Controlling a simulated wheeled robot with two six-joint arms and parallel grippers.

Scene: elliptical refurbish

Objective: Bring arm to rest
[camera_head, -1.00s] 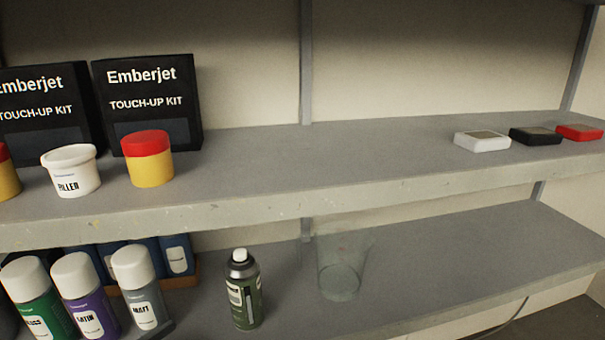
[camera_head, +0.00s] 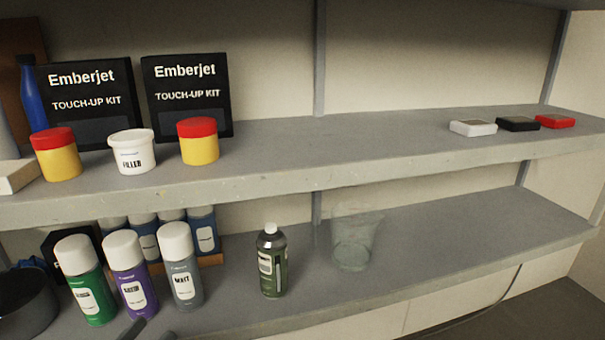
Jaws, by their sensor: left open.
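The dark fingertips of my left gripper (camera_head: 149,330) just show at the bottom edge, in front of the lower shelf (camera_head: 330,295) and below the purple and grey spray cans. The gripper is open, with nothing seen between its fingers. The rest of it and its arm are cut off by the frame. My right gripper is out of view.
Spray cans in green (camera_head: 86,280), purple (camera_head: 130,273) and grey (camera_head: 181,266) stand close by. A dark can (camera_head: 271,262) and a clear cup (camera_head: 353,240) stand further right. Tubs line the upper shelf (camera_head: 330,160). The lower shelf's right part is clear.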

